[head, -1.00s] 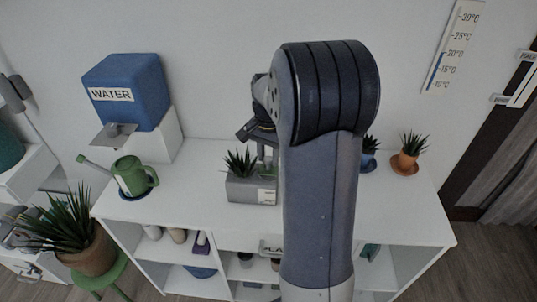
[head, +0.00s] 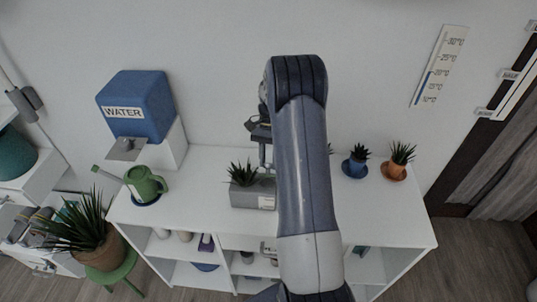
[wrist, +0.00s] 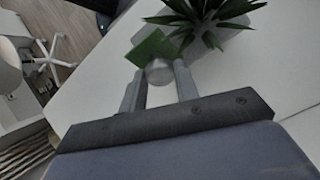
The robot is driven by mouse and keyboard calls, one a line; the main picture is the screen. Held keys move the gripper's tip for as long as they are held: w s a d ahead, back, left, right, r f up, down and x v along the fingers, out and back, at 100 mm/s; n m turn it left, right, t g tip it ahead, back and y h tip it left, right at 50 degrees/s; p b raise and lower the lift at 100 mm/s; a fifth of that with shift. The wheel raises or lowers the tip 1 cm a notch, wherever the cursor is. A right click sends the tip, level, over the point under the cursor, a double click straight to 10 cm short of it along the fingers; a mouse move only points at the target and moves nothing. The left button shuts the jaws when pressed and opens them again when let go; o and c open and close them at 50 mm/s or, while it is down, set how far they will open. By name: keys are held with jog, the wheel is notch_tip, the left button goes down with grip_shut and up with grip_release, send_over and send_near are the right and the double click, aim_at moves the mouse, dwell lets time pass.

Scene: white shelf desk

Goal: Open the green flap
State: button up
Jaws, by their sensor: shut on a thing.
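In the wrist view a small green flap (wrist: 153,46) shows just beyond my fingertips, with a rounded grey knob (wrist: 159,72) at its near side. My gripper (wrist: 161,77) is shut on the knob, one finger on each side of it. In the head view my arm hides most of the gripper, and I cannot make out the flap there. The grey planter box (head: 246,196) with a spiky plant (head: 242,174) stands on the white shelf desk (head: 205,180), close to my gripper.
A blue water tank (head: 140,92) and a green watering can (head: 146,184) stand at the left of the desk. Small potted plants in a blue pot (head: 354,168) and an orange pot (head: 396,168) stand at the right. The desk top between can and planter is clear.

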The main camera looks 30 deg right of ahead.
jog(key=shift+w+d+g+y+p, duration=0.1)
jog(key=shift+w+g+y+p, duration=0.1)
jog(key=shift+g+y+p, duration=0.25)
jog(key=o, duration=1)
jog(key=shift+c, duration=0.2)
jog(key=b+v, duration=0.1)
jog(key=v, duration=0.6)
jog(key=shift+r+b, duration=0.2)
jog(key=shift+b, duration=0.15)
jog(key=shift+f, duration=0.1)
jog(key=p+x, duration=0.1)
jog(key=x, duration=0.6)
jog(key=shift+s+f+p, duration=0.1)
jog(key=shift+f+p, duration=0.1)
jog(key=shift+p, duration=0.1)
jog(key=shift+h+b, duration=0.25)
jog(key=shift+b, duration=0.1)
